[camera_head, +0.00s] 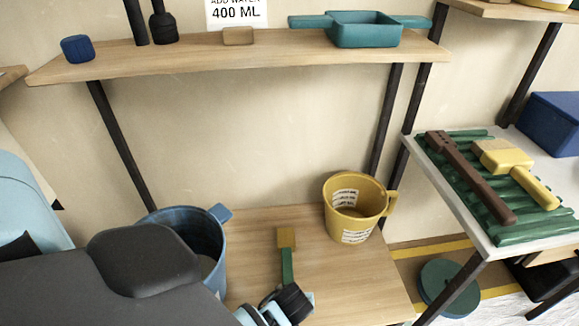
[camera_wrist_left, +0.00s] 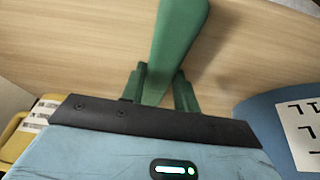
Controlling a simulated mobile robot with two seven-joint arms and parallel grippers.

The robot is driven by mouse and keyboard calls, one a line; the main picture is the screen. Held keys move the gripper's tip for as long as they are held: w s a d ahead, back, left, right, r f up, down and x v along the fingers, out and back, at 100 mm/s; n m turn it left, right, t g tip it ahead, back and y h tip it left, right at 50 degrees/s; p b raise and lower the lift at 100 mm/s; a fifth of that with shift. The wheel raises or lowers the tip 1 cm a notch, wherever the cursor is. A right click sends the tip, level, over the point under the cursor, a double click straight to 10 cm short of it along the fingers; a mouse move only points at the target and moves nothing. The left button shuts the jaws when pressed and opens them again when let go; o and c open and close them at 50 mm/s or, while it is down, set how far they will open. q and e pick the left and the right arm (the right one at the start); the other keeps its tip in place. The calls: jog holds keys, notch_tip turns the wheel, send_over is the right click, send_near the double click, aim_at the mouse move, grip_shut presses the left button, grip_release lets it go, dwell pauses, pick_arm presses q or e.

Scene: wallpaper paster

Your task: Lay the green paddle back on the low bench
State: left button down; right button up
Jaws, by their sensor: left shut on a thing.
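The green paddle (camera_head: 287,265) has a green shaft and a tan block-like end in the head view. It is over the low bench (camera_head: 345,280), pointing away from me. My left gripper (camera_head: 286,296) is shut on the near part of the paddle. The left wrist view shows the green paddle (camera_wrist_left: 178,40) running up from between the fingers (camera_wrist_left: 162,88), with the wooden bench top (camera_wrist_left: 80,50) behind it. A shadow lies beside the paddle; I cannot tell whether it touches the bench. My right gripper is not in view.
A blue bucket (camera_head: 212,245) stands left of the paddle and a yellow measuring jug (camera_head: 355,208) right of it. Bare bench lies between them. An upper shelf (camera_head: 190,62) holds a teal tray (camera_head: 365,30). A side table (camera_head: 445,180) holds a brush (camera_head: 510,165).

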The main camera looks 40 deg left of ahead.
pick_arm(q)
jog(key=c, duration=1.4)
grip_release()
jog(key=o, duration=0.3)
jog(key=shift+o, duration=0.2)
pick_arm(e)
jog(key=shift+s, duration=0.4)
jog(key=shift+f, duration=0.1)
pick_arm(q)
jog(key=shift+f+b, duration=0.25)
jog(key=shift+b, duration=0.3)
jog(key=v, duration=0.2)
jog(key=p+v, duration=0.1)
jog(key=v, duration=0.1)
jog(key=p+v, duration=0.1)
jog(key=v, duration=0.2)
jog(key=shift+w, duration=0.35)
jog(key=shift+s+d+r, duration=0.1)
jog(key=shift+s+r, duration=0.15)
jog(key=shift+r, duration=0.3)
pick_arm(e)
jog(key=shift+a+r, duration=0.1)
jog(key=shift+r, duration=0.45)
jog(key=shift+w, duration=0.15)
